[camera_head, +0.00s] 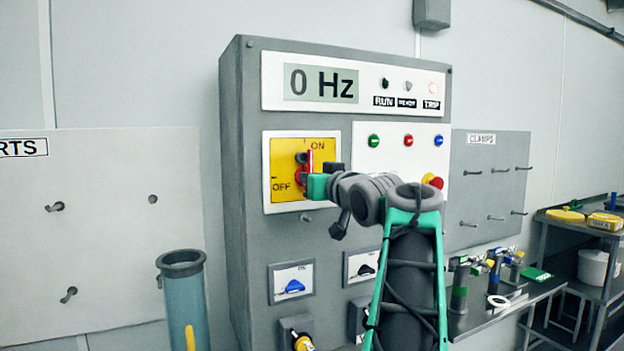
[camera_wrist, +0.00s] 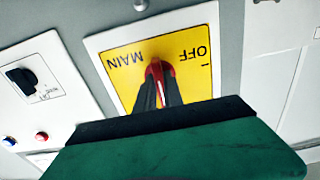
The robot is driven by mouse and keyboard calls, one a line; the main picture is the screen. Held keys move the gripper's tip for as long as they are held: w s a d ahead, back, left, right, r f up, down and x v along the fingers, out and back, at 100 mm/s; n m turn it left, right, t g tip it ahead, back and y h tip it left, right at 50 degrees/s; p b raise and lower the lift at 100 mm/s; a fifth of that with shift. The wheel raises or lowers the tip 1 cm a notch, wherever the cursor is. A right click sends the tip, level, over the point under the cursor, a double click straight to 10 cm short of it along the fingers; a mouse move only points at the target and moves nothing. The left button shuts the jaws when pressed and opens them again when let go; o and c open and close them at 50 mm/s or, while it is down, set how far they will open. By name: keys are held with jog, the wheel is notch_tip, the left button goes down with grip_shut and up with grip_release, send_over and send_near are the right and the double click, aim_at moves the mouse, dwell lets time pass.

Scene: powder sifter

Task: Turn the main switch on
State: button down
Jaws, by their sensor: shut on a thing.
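The main switch is a red handle (camera_head: 311,158) on a yellow plate (camera_head: 283,160) at the upper left of the grey cabinet front. The plate reads ON at the top and OFF at the lower left. In the wrist view, the yellow plate (camera_wrist: 122,83) shows upside down with MAIN and OFF, and the red handle (camera_wrist: 160,70) at its middle. My gripper (camera_wrist: 158,88) is shut on this handle, with dark fingers on both sides. In the head view, the red part stands roughly upright below ON. The fingers hide much of the handle, so its exact angle is unclear.
The cabinet's display (camera_head: 321,84) reads 0 Hz, and the TRIP lamp (camera_head: 432,88) has a reddish ring. Several push buttons and a red mushroom button (camera_head: 433,181) sit right of the switch. A blue-grey tube (camera_head: 183,300) stands at lower left.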

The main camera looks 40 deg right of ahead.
jog(key=c, duration=1.7)
grip_release()
jog(key=shift+c, duration=0.2)
jog(key=b+v, duration=0.2)
jog(key=v, duration=0.6)
jog(key=shift+w, duration=0.1)
